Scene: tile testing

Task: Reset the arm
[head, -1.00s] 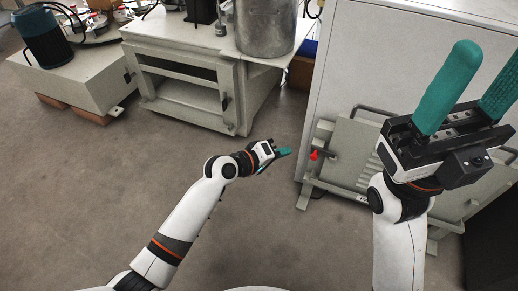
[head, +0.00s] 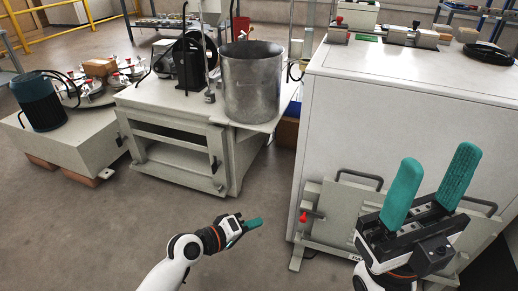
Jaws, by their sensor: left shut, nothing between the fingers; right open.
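My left gripper (head: 250,225) is shut and empty. It is low in the middle of the head view, over the bare floor, with its teal fingers pointing right. My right gripper (head: 430,190) is open and empty at the lower right. Its two teal fingers point up and stand apart, in front of the white cabinet (head: 400,130) in the picture. Most of both arms is below the frame.
A metal pot (head: 250,85) stands on a grey machine bench (head: 180,125). A grey platform (head: 75,140) with a dark motor (head: 43,100) is at the left. A red-tipped lever (head: 304,216) sticks out by the cabinet. Floor (head: 120,235) at lower left is clear.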

